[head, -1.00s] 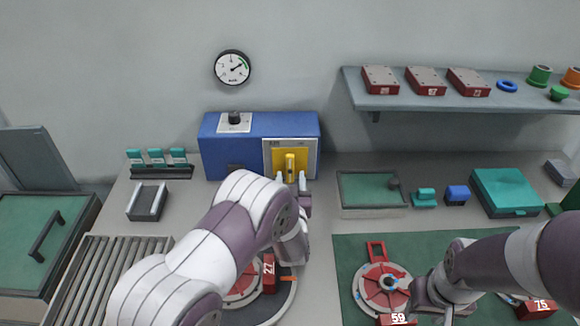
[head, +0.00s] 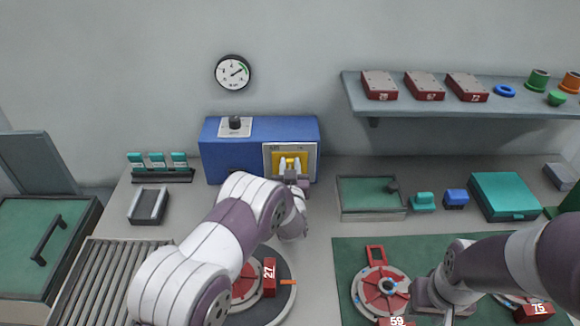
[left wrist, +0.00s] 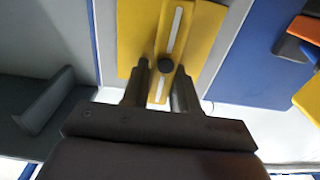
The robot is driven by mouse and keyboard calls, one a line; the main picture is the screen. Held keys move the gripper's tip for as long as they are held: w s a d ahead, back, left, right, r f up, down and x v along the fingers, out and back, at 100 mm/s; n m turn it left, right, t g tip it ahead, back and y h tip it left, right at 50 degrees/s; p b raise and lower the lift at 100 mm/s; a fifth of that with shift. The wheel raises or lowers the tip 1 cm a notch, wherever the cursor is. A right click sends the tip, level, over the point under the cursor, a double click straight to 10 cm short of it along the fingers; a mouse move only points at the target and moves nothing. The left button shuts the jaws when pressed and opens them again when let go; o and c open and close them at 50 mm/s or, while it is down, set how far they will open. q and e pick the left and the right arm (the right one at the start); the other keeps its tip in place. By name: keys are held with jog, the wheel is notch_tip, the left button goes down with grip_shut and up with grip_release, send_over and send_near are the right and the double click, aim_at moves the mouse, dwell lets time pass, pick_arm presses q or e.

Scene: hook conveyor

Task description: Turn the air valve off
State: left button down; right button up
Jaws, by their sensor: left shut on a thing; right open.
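The air valve has a yellow handle (head: 291,157) on a yellow plate in a grey frame, on the front of the blue box (head: 228,150). In the left wrist view the handle (left wrist: 171,35) has a white stripe and a dark round pivot and stands close to upright. My left gripper (head: 290,165) is shut on the lower part of the handle; in the left wrist view its two fingers (left wrist: 161,88) lie on either side of it. My right gripper (head: 433,306) is low at the right, over the green mat, open, its fingertips hard to make out.
A round gauge (head: 233,72) hangs on the wall above the box. A black knob (head: 235,122) sits on top of the box. A green-floored tray (head: 372,213) stands to the right. A red block marked 27 (head: 269,277) lies below my left arm.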

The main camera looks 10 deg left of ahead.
jog(key=shift+f, duration=0.1)
pick_arm(q)
jog(key=m, duration=0.1)
jog(key=m+b, duration=0.1)
jog(key=m, duration=0.1)
jog(key=shift+d+f+b, duration=0.25)
jog(key=shift+d+b, duration=0.1)
jog(key=shift+d, duration=0.05)
pick_arm(e)
notch_tip(320, 180, down, 3)
jog(key=shift+r+b, duration=0.1)
jog(key=shift+b, duration=0.5)
pick_arm(q)
jog(key=m, duration=0.3)
jog(key=d+m, duration=0.1)
jog(key=m, duration=0.3)
jog(key=f+m, duration=0.1)
jog(key=m, duration=0.2)
jog(key=shift+w+d+f+b, duration=0.1)
jog(key=shift+w+d+b, duration=0.15)
jog(key=shift+b, duration=0.1)
pick_arm(e)
jog(key=shift+f, duration=0.35)
pick_arm(q)
jog(key=shift+d+f+m, duration=0.1)
jog(key=shift+f+m, duration=0.15)
jog(key=shift+m, duration=0.95)
jog(key=shift+f+m, duration=0.2)
jog(key=shift+m, duration=1)
